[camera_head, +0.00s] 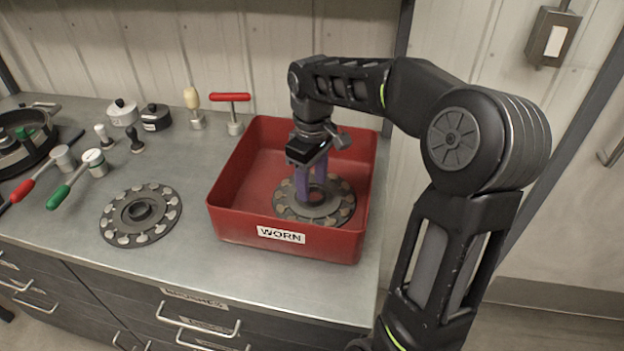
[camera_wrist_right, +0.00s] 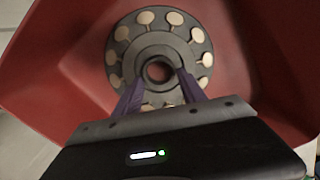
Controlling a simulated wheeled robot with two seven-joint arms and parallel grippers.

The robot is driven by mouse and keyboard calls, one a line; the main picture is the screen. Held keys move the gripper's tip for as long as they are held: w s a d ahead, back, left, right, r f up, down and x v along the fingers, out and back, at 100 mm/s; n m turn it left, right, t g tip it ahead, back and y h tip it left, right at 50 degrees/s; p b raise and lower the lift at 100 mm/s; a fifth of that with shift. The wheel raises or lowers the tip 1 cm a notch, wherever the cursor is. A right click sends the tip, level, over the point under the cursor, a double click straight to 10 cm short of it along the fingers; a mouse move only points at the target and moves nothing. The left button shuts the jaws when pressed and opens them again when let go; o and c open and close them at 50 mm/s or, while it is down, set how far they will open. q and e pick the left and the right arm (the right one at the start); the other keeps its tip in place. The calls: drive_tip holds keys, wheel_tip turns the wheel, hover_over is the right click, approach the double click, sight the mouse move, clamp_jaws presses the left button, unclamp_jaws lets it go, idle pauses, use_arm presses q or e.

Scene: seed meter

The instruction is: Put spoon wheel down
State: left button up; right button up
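A dark round spoon wheel (camera_head: 338,210) with tan discs around its rim is low inside the red bin (camera_head: 290,247) labelled WORN. It also shows in the wrist view (camera_wrist_right: 122,33), flat, with a raised hub and a centre hole. My right gripper (camera_head: 312,198) points down into the bin, its two purple fingers on opposite sides of the hub. In the wrist view the fingertips (camera_wrist_right: 160,78) appear to touch the hub. I cannot tell whether the wheel rests fully on the bin floor. My left gripper is not in view.
A second wheel with pale discs (camera_head: 118,225) lies on the grey bench left of the bin. Behind it stand a red T-handle tool (camera_head: 232,112), a wooden-knobbed tool (camera_head: 193,108) and two lidded pots (camera_head: 123,112). Red- and green-handled tools (camera_head: 75,180) are at the left. The bin walls surround my gripper.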

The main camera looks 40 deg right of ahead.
drive_tip(key=o, duration=0.3)
drive_tip(key=shift+r+p, duration=0.35)
drive_tip(key=shift+r, duration=0.1)
wheel_tip(320, 180, up, 12)
drive_tip(key=p, duration=0.5)
drive_tip(key=shift+r, duration=0.2)
